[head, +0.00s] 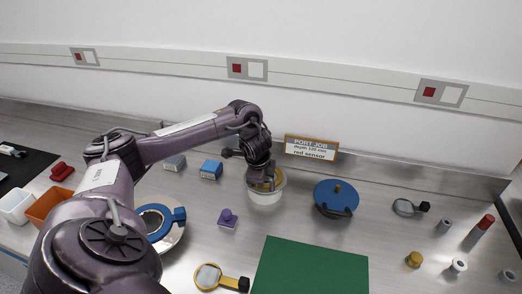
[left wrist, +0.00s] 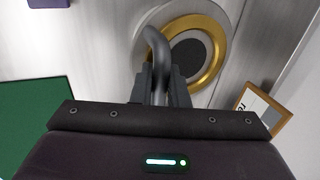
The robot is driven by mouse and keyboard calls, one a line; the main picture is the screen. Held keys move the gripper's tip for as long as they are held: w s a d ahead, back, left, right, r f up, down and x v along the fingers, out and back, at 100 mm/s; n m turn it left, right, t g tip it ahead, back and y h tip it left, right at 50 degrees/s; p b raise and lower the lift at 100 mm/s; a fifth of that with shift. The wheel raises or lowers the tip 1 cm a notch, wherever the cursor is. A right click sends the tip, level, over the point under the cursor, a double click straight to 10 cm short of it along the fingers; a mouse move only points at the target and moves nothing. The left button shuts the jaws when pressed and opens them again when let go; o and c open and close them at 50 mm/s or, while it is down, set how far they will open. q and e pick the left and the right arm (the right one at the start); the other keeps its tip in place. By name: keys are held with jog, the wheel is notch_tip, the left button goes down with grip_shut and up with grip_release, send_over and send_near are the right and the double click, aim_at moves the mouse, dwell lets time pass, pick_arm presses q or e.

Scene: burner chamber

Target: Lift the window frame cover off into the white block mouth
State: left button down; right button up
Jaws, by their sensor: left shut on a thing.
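A white round block (head: 266,196) with a gold-rimmed mouth stands in the middle of the bench. In the left wrist view its gold rim (left wrist: 222,50) surrounds a grey ring and a dark round centre (left wrist: 188,52). My left gripper (head: 261,182) is over this block. In the left wrist view my left gripper (left wrist: 160,88) is shut on a dark grey bent handle (left wrist: 155,45), which overlaps the rim's near left side. I cannot tell whether the handle joins a cover or touches the block. My right gripper is not in view.
A green mat (head: 310,268) lies in front. A sign (head: 311,147) stands behind. A purple knobbed block (head: 228,219), a yellow-ringed lens (head: 208,277) and a blue-handled ring (head: 176,215) lie left of the mat.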

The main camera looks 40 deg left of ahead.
pick_arm(q)
jog(key=shift+r+p, duration=0.15)
jog(key=shift+p, duration=0.2)
dwell(0.5)
jog(key=shift+f, duration=0.35)
jog(key=shift+f+b, duration=0.7)
jog(key=shift+f, duration=0.15)
jog(key=c, duration=1.4)
grip_release()
jog(key=shift+r, duration=0.1)
jog(key=shift+c, duration=0.2)
jog(key=shift+o, duration=0.5)
jog(key=shift+s, duration=0.1)
